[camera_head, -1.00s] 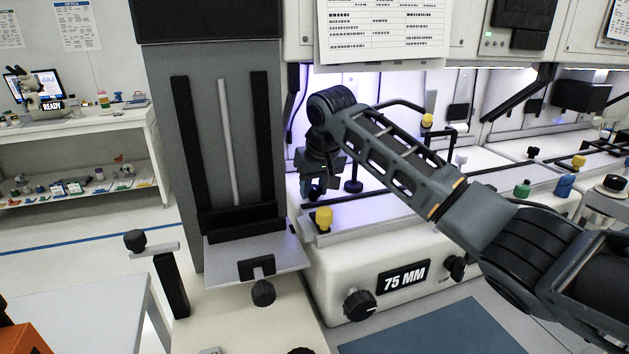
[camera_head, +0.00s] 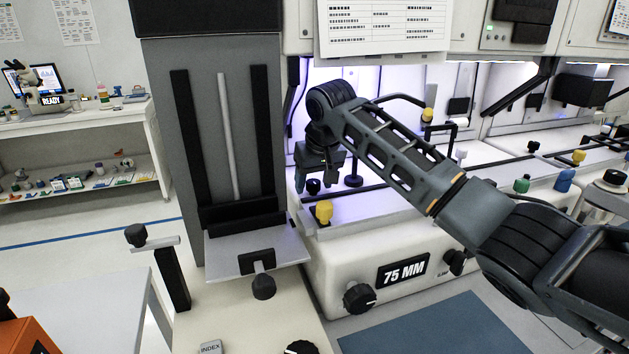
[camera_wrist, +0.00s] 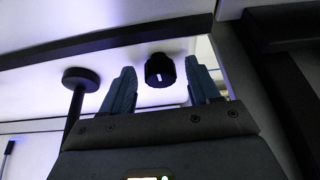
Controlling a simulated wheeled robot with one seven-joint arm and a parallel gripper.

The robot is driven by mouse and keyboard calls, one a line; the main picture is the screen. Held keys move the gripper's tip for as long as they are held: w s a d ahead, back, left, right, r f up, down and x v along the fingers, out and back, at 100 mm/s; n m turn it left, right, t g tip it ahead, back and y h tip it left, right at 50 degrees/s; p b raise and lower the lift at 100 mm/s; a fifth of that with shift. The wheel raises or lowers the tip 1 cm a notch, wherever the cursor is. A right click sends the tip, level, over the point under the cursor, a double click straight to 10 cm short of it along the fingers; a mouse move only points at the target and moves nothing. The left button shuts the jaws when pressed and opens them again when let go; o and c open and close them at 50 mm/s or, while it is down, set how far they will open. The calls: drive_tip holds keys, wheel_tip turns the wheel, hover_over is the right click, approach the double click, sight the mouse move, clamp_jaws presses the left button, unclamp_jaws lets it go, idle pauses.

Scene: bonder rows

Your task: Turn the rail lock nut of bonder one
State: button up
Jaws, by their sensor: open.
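A small dark knob with a white mark (camera_wrist: 160,70), which looks like the rail lock nut, sits between my gripper's fingers in the wrist view, with a gap on each side. In the head view, a black knob (camera_head: 313,187) shows just below my gripper (camera_head: 315,176), at the left end of the rail on the white machine labelled 75 MM (camera_head: 403,270). My gripper (camera_wrist: 161,66) is open and empty. I cannot tell how far the fingertips are from the knob in depth. No bonder number is readable here.
A yellow knob (camera_head: 323,212) stands close in front of my gripper. A black round-topped post (camera_head: 354,174) is to its right, also near the left finger in the wrist view (camera_wrist: 80,78). A tall grey column (camera_head: 225,130) stands to the left. A blue mat (camera_head: 435,330) lies in front.

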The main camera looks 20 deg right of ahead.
drive_tip(key=b+v, duration=0.1)
drive_tip(key=v, duration=0.6)
drive_tip(key=shift+s+r, duration=0.2)
drive_tip(key=shift+r, duration=0.15)
